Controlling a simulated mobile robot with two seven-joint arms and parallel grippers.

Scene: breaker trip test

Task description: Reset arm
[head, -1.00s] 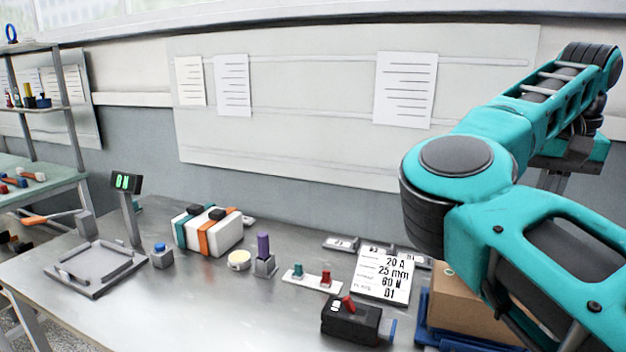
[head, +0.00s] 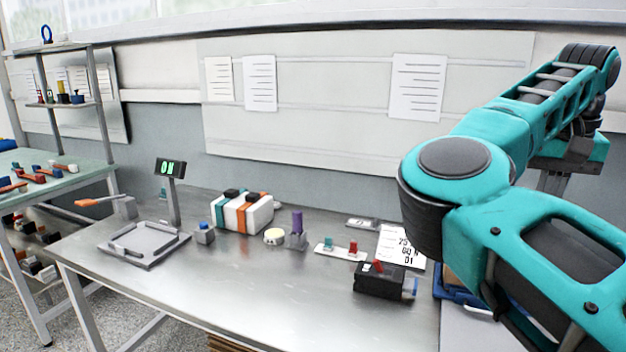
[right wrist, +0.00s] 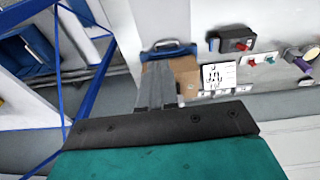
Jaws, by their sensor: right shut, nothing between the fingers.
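My right arm (head: 470,170) is teal with black joints and fills the right side of the head view, folded up. Its gripper is outside the head view. In the right wrist view my right gripper (right wrist: 157,70) has its two grey fingers together, with nothing between them. It points toward a cardboard box (right wrist: 185,72) and a blue tray (right wrist: 168,49) beyond the fingertips; the fingers hide part of the box. My left arm and gripper are in neither view.
The metal bench (head: 270,310) holds a black breaker box (head: 380,281) with a red lever, a printed card (head: 400,248), a striped white block (head: 243,212), a grey tray fixture (head: 143,242) and a display (head: 170,168) reading ON. A shelf rack (head: 70,105) stands left. The bench's front is clear.

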